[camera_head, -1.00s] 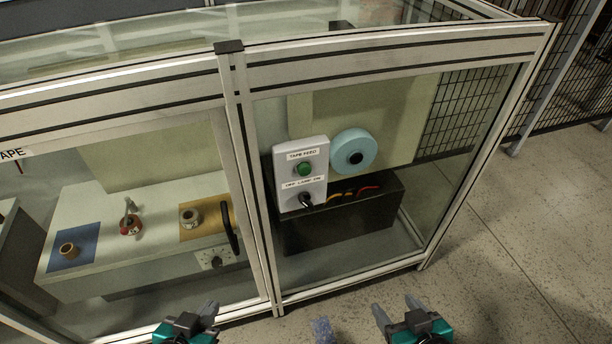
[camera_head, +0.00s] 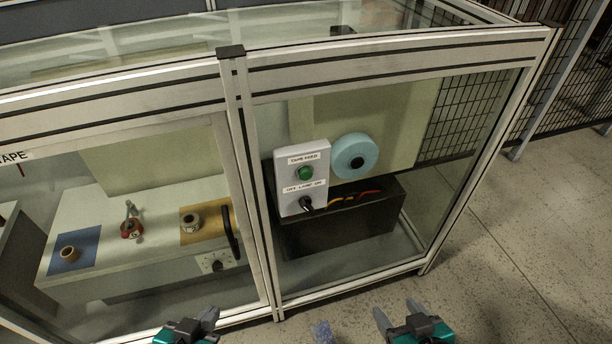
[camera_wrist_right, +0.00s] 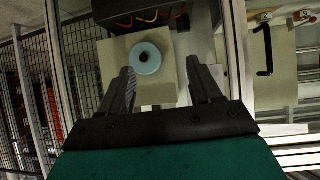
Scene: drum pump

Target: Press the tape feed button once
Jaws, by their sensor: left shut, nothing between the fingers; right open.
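The green tape feed button (camera_head: 305,173) sits on an upright white control box (camera_head: 290,199) under a "TAPE FEED" label. A black lamp switch (camera_head: 306,203) is below it. My left gripper (camera_head: 212,313) is shut and empty at the bottom of the head view, in front of the enclosure and well below and left of the button. My right gripper (camera_head: 396,309) is open and empty at the bottom, below and right of the button. Its spread fingers also show in the right wrist view (camera_wrist_right: 160,75), with nothing between them. Nothing hides the button in the head view.
A framed clear-panelled enclosure with a middle post (camera_head: 250,180) stands ahead. A blue tape roll (camera_head: 342,147) and a black bin with cables (camera_head: 340,232) are beside the box. The left bay holds a bench (camera_head: 100,205) with small items. Floor (camera_head: 510,250) is clear at right.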

